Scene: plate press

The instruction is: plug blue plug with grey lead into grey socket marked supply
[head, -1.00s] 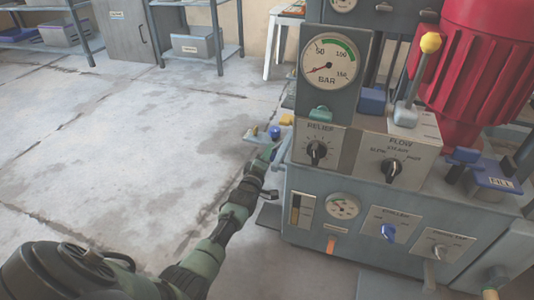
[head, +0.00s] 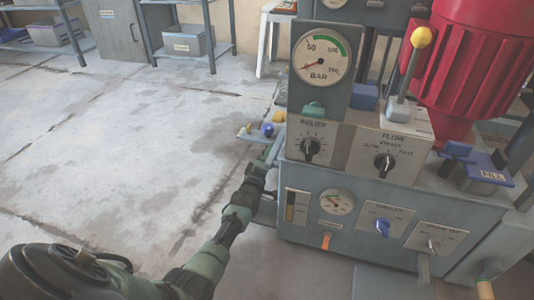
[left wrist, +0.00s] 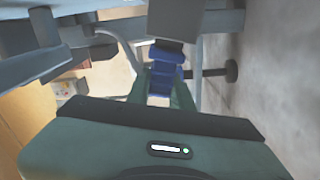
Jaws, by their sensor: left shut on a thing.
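My left gripper (head: 269,153) is low at the left side of the machine, beside its front left corner. In the left wrist view its green fingers (left wrist: 162,88) are shut on a blue plug (left wrist: 165,70). A grey block (left wrist: 186,18) with a dark end stands right beyond the plug; I cannot tell whether they touch. I can read no supply mark, so I cannot say if this block is the socket. A thin grey curved line (left wrist: 128,50) beside the fingers may be the lead. My right gripper is not in view.
The grey machine (head: 350,240) with its bar gauge (head: 322,57), knobs and red motor (head: 470,70) fills the right. A small ledge with a blue knob (head: 268,130) and a yellow knob (head: 279,117) juts out above my gripper. The floor (head: 120,150) at left is clear.

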